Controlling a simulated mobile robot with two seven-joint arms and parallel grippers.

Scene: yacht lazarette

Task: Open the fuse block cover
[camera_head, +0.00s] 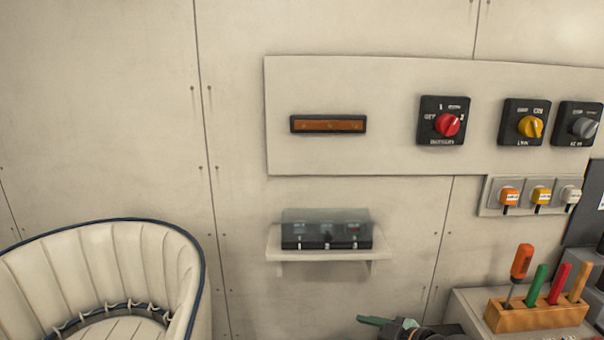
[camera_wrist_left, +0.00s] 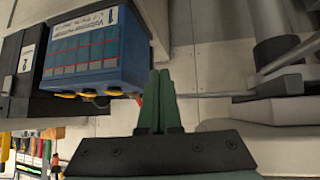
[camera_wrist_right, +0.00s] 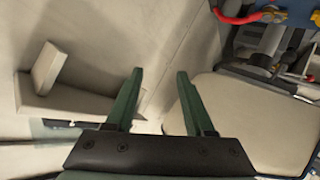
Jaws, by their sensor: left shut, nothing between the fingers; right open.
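The fuse block (camera_head: 327,243) is a black unit on a small cream wall shelf in the head view. Its smoky see-through cover (camera_head: 325,217) appears to be down over it. My right gripper (camera_head: 388,323) shows at the bottom edge of the head view, below and to the right of the shelf, apart from it. In the right wrist view its two green fingers (camera_wrist_right: 159,72) are spread with nothing between them. My left gripper (camera_wrist_left: 158,72) shows only in its wrist view, with fingers together and empty, beside a blue battery (camera_wrist_left: 95,50).
The shelf (camera_head: 310,256) has bare wall around it. Above are a wall panel (camera_head: 390,80) and rotary switches (camera_head: 440,122). A wooden tool rack (camera_head: 537,315) stands at lower right, a cream seat (camera_head: 110,260) at lower left. A black battery (camera_wrist_left: 35,75) adjoins the blue one.

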